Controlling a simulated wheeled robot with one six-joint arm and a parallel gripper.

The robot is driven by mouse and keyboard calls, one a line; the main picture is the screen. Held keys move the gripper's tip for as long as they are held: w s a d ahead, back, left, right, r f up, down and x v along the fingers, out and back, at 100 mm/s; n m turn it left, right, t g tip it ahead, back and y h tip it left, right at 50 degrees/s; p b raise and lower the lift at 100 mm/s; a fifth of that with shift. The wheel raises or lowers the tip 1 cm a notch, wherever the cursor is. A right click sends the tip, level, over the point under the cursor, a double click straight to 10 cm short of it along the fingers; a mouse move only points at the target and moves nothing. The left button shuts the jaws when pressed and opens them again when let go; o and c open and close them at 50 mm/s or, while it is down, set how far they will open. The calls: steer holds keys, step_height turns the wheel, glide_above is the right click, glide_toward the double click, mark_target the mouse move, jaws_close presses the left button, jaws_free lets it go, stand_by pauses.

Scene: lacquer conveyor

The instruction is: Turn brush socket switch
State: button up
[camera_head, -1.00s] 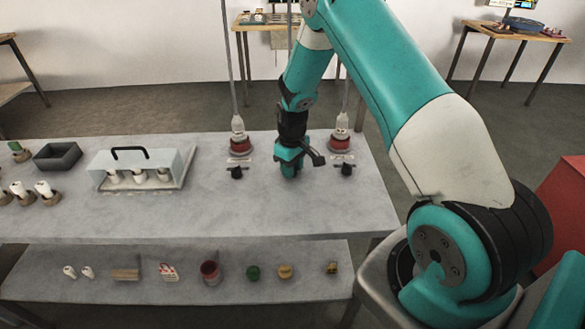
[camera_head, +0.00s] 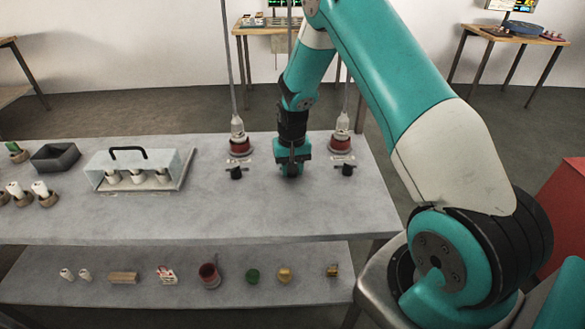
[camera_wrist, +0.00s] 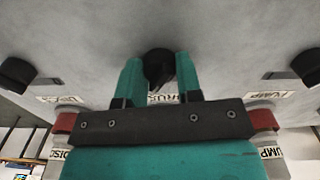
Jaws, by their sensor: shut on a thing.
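A black switch knob (camera_wrist: 158,64) stands on the grey table top, with a partly covered label reading about "RUS" just in front of it. My gripper (camera_wrist: 158,72) is shut on this knob, with one teal finger on each side in the wrist view. In the head view my gripper (camera_head: 290,172) points straight down at the table, and the knob is hidden behind it. The knob's turn angle cannot be read clearly.
Similar black knobs stand to the left (camera_head: 235,172) and right (camera_head: 347,169), near red sockets (camera_head: 239,147) (camera_head: 341,143) with hanging cables. A clear-sided case (camera_head: 140,168), a dark tray (camera_head: 56,157) and several white-topped pieces stand farther left. Small items lie on the lower shelf (camera_head: 130,292).

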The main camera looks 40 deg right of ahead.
stand_by(0.3)
steer(key=o, duration=0.9)
steer(key=shift+o, duration=0.2)
step_height(320, 180, up, 18)
steer(key=b, duration=0.1)
steer(key=shift+f+b, duration=0.25)
steer(key=shift+b, duration=0.15)
